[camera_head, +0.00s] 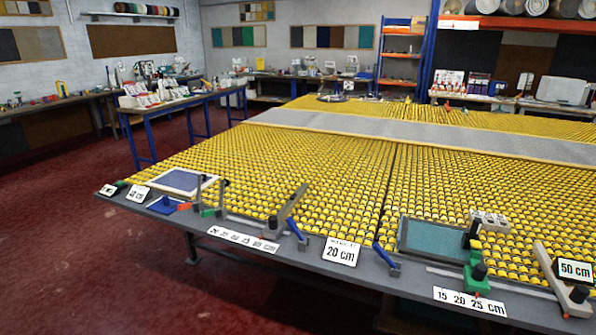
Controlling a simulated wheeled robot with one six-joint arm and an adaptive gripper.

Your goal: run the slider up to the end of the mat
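A teal mat (432,238) lies on the yellow roller table at the right front. A green slider block (478,276) with a dark knob stands by the mat's right front corner, on a rail along the table edge; I cannot tell whether it touches the mat. A smaller blue-grey mat (184,182) lies at the table's left end. A second slider (208,210), with green and dark parts, stands near that mat's right side at the front edge. My gripper is not in view.
The roller table (330,177) has a grey front edge with a scale label (470,301) reading 15 20 25 cm, a "20 cm" sign (341,251) and a "50 cm" sign (575,270). Blue levers (385,255) stand there. The red floor (90,240) at left is clear.

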